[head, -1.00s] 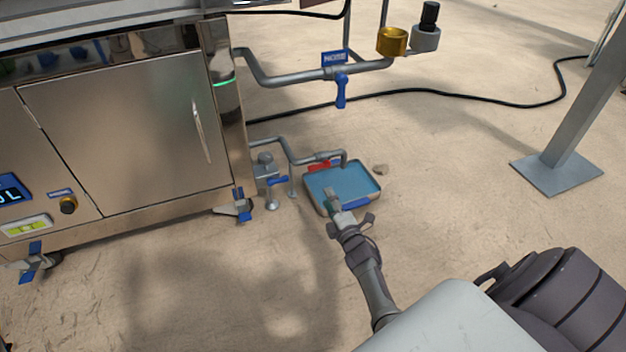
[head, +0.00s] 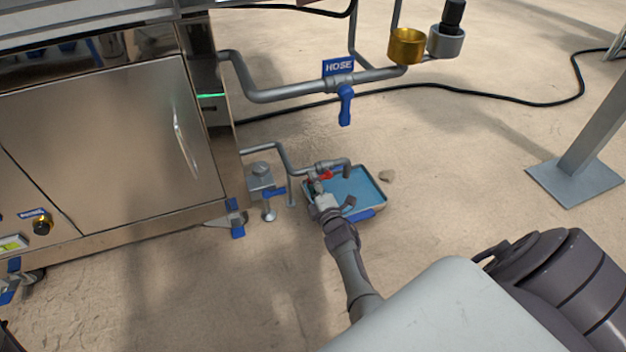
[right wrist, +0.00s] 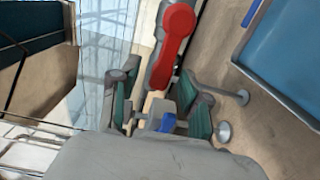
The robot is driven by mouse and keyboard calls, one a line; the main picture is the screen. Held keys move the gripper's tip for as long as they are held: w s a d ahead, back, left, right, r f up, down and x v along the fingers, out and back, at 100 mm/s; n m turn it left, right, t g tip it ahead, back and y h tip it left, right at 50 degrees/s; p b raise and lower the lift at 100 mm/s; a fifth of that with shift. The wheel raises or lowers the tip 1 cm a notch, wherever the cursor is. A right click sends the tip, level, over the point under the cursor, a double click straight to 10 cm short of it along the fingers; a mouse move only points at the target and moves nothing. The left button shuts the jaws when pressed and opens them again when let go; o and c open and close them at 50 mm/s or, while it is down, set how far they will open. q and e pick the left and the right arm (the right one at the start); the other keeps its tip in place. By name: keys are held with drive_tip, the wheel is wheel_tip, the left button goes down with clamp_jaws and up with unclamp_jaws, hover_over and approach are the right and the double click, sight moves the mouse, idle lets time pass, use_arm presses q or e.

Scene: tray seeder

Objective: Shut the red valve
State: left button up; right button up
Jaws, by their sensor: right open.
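The red valve (head: 326,175) sits on the low grey drain pipe whose spout ends over the blue tray. Its handle is small and partly covered by my gripper in the head view. In the right wrist view the red handle (right wrist: 177,35) is large, a long lever with a round end, just beyond the fingertips. My right gripper (head: 317,187) is right beside the valve, in front of it. In the right wrist view its green-padded fingers (right wrist: 160,103) are apart, with nothing held between them. My left gripper is not in view.
The shallow tray (head: 381,199) of blue liquid lies under the spout. A higher pipe carries the HOSE sign (head: 338,66) and a blue lever (head: 346,105). Open floor lies in front.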

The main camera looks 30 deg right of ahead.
clamp_jaws()
